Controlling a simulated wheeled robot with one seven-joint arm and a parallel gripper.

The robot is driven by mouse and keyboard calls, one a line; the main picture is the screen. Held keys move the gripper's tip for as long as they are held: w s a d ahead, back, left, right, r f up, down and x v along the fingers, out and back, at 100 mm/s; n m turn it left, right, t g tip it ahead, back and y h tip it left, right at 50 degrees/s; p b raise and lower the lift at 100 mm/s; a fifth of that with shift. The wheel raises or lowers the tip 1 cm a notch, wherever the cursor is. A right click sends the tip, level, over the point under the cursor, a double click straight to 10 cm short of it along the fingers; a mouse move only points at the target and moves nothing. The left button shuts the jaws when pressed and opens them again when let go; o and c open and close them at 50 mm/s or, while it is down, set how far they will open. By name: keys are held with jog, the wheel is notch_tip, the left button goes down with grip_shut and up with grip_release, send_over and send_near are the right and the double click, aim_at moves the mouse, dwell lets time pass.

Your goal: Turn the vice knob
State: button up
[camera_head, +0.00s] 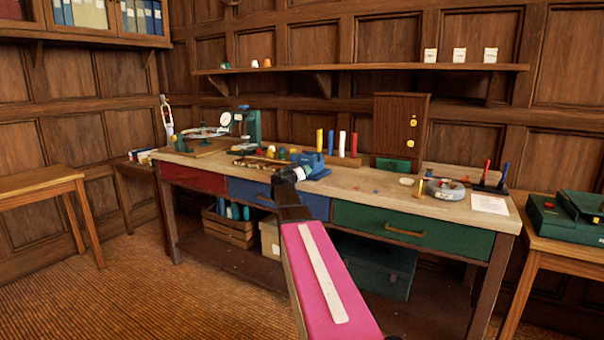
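A blue vice (314,163) stands at the front edge of the long wooden bench, near its middle. My pink arm reaches up from the bottom of the view, and its dark end, my gripper (294,173), is right at the front left of the vice. The gripper overlaps the vice in the picture, so I cannot tell if they touch. The vice knob is not clearly visible; the gripper may hide it. The fingers are too small and too covered to show whether they are open or shut.
The bench (375,197) has drawers below: red, blue and a green drawer (410,231). Coloured cylinders (342,143) stand behind the vice. Small parts (262,155) lie to its left. A wooden cabinet (400,130) stands at the back. A paper sheet (489,204) lies at right.

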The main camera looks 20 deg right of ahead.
jog(key=o, duration=0.9)
jog(key=shift+s+a, duration=0.1)
jog(key=v, duration=1)
jog(key=shift+s+a, duration=0.2)
jog(key=shift+a, duration=0.05)
